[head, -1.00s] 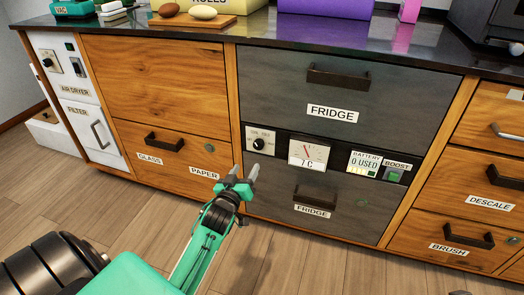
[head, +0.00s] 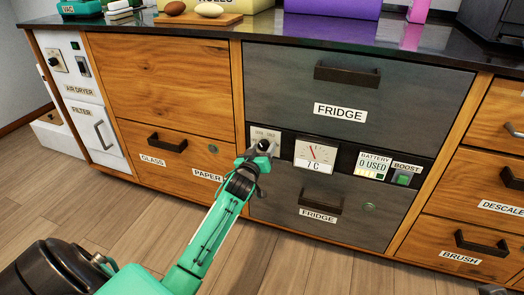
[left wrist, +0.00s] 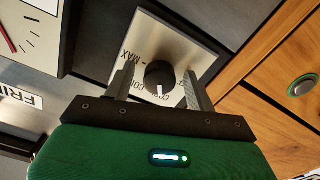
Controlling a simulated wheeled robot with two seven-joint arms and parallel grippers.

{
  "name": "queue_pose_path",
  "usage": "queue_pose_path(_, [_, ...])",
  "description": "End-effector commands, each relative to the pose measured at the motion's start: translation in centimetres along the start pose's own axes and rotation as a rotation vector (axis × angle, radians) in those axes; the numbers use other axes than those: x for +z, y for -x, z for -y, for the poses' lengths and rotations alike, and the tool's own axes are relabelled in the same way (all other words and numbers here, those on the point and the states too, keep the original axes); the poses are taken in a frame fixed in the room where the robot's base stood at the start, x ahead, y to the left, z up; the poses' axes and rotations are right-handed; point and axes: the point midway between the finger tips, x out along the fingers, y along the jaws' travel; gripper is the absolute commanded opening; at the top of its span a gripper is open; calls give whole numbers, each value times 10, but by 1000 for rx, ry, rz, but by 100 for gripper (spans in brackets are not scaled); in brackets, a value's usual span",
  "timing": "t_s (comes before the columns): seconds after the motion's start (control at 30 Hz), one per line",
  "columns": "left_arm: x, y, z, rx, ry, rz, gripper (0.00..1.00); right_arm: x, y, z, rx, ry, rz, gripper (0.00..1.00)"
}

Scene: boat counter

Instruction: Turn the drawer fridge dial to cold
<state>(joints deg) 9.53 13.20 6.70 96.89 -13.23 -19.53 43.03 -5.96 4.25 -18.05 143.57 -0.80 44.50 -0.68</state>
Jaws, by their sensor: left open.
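The fridge dial is a black knob (left wrist: 159,75) with a white pointer mark on a pale square plate (left wrist: 150,30), best seen in the left wrist view. Lettering including "MAX" is printed around it; the rest is partly hidden. My left gripper (left wrist: 160,88) is open, with one finger on each side of the knob; contact cannot be told. In the head view my left gripper (head: 262,152) covers most of the knob, and the plate's top edge (head: 264,132) shows above it.
A temperature gauge (head: 315,153) reading 7 C sits right of the dial, then a battery display (head: 373,164) and boost button (head: 403,179). The upper fridge drawer (head: 350,90) and lower fridge drawer (head: 325,205) are shut. A wooden drawer (head: 170,152) lies left.

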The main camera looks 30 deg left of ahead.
Motion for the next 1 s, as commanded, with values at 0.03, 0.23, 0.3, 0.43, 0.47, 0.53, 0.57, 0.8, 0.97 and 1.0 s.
queue_pose_path(0.03, [0,0,0,0,0,0,56,0,0,0,0,0,-1,0])
queue_pose_path(0.23, [0,0,0,0,0,0,44,1,1,0,1,-1,2,0])
queue_pose_path(0.3, [0,0,0,0,0,0,30,1,2,0,1,-1,5,0])
queue_pose_path(0.43, [0,0,0,0,0,0,11,2,3,0,2,-1,9,0])
queue_pose_path(0.47, [0,0,0,0,0,0,11,3,3,0,2,-1,9,0])
queue_pose_path(0.53, [0,0,0,0,-2,0,11,3,3,0,2,-1,10,0])
queue_pose_path(0.57, [0,0,0,0,-4,0,11,3,2,0,2,-1,10,0])
queue_pose_path(0.8, [-2,0,0,-2,-68,2,11,5,-4,0,4,-2,15,0])
queue_pose_path(0.97, [-4,0,0,-2,-168,3,11,10,3,0,12,-4,76,0])
queue_pose_path(1.0, [-4,0,0,-3,-200,3,11,11,7,0,13,-5,96,0])
